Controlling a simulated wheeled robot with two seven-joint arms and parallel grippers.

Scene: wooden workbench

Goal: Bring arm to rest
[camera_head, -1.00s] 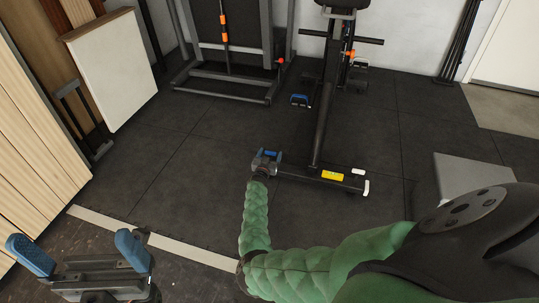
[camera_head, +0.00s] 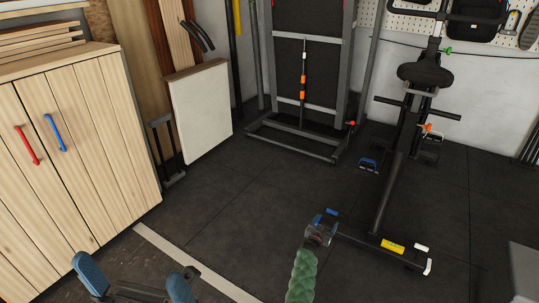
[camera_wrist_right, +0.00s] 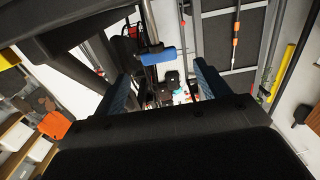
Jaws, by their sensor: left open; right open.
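My left gripper (camera_head: 135,282) is at the bottom left of the head view. Its two blue fingers stand wide apart with nothing between them; its lower part is cut off by the picture edge. My right gripper (camera_head: 323,222) is at the end of my green arm (camera_head: 302,276), right of the middle and low in the head view. In the right wrist view its two dark blue fingers (camera_wrist_right: 163,88) are spread apart and hold nothing. Most of my right arm is out of the head view.
A wooden cabinet (camera_head: 95,140) with a red and a blue handle stands at the left. A white panel (camera_head: 202,108) leans behind it. An exercise bike (camera_head: 400,160) stands at right, its foot appearing close to my right gripper. Dark floor (camera_head: 240,215) is open between.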

